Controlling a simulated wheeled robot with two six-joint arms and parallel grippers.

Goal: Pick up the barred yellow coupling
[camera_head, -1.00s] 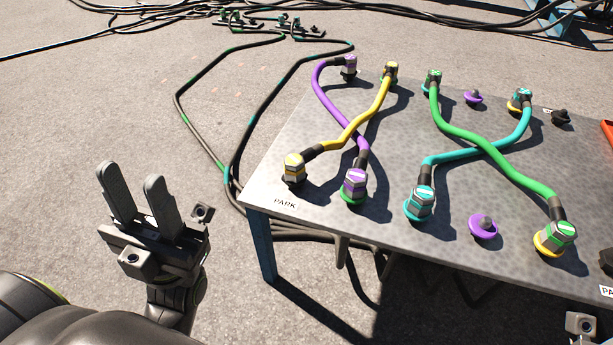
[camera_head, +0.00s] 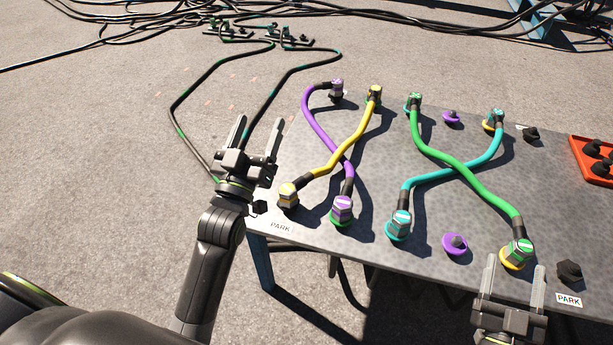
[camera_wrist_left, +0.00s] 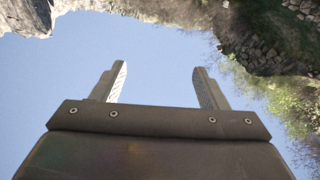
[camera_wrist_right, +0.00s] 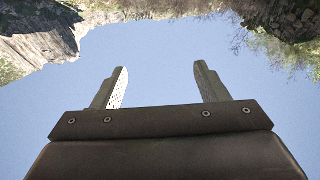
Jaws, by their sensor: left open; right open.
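The near yellow coupling (camera_head: 288,196) stands upright at the left front of the grey table (camera_head: 300,222), behind the PARK label. A pale mark shows on its top, too small to read surely as a bar. A yellow cable (camera_head: 345,150) runs from it to a far yellow-topped coupling (camera_head: 375,94) at the back edge. My left gripper (camera_head: 258,130) is open and empty, fingers up, just left of the near yellow coupling and apart from it. My right gripper (camera_head: 515,270) is open and empty at the front edge, near the green-topped coupling (camera_head: 518,252).
The purple coupling (camera_head: 342,209) stands close right of the near yellow one, and its purple cable (camera_head: 312,128) crosses the yellow cable. A teal coupling (camera_head: 399,224) and bare purple socket (camera_head: 455,243) stand further right. A red tray (camera_head: 588,165) sits at the right.

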